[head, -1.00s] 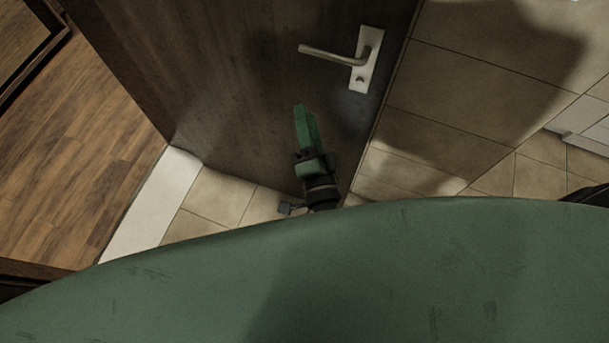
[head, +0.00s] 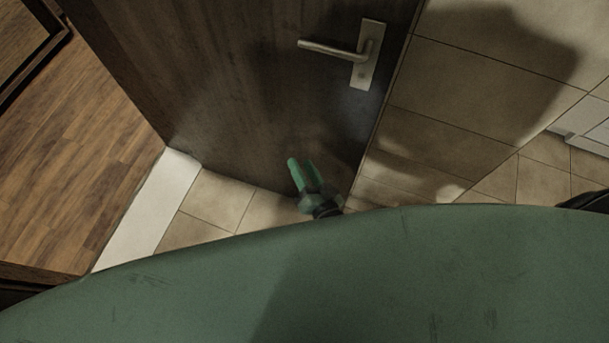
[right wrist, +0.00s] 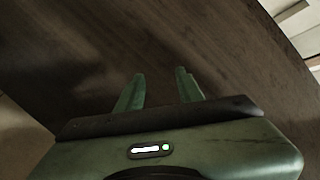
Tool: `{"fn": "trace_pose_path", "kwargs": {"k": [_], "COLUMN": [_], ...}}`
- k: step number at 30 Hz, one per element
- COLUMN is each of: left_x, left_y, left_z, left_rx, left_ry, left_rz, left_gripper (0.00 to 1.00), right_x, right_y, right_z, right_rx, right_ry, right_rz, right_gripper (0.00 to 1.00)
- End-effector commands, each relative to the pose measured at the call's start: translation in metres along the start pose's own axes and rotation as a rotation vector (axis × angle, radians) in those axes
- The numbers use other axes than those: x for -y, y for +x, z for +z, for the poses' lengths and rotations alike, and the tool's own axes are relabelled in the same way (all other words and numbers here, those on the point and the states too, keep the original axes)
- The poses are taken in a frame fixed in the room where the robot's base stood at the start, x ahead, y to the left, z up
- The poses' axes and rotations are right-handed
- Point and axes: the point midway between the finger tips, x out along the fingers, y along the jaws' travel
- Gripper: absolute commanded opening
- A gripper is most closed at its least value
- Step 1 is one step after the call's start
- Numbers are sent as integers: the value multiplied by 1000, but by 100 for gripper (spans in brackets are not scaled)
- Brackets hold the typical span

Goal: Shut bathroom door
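The bathroom door (head: 215,85) is a dark brown wooden leaf that stands open, angled away from the white threshold (head: 150,205). Its silver lever handle (head: 335,50) sits on a pale plate near the door's right edge. My right gripper (head: 301,169) is in front of the lower part of the door, below the handle. In the right wrist view the two green fingers (right wrist: 158,80) stand apart with nothing between them, and the door surface (right wrist: 150,40) fills most of the background. I cannot tell whether the fingers touch the door. My left gripper is not in view.
Wooden floor (head: 90,150) lies beyond the threshold on the left. Beige tiles (head: 450,100) lie to the right of the door, with a white object (head: 585,122) at the far right. A dark frame piece (head: 40,274) is at the lower left.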

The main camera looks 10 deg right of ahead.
Motion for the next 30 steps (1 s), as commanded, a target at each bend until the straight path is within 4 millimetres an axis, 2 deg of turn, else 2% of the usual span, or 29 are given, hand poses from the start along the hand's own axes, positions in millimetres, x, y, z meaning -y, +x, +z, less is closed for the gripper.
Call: {"fn": "trace_pose_path", "kwargs": {"k": [3, 9, 24, 27, 29, 30], "left_x": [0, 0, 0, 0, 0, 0], "left_y": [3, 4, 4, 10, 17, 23], "left_z": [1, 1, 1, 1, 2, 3], "left_rx": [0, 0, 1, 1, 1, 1], "left_ry": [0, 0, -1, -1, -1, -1], "left_rz": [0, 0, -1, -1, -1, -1], "left_gripper": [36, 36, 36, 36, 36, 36], "right_x": [-12, -21, -22, -21, -19, -16], "right_y": [-1, -2, -3, 2, 7, 10], "right_z": [14, 25, 26, 15, -1, -16], "right_rx": [34, 64, 67, 44, 10, -19], "right_ry": [-30, -57, -58, -35, -2, 30], "right_rz": [11, 19, 20, 15, 5, -7], "right_gripper": [37, 37, 37, 37, 37, 37]}}
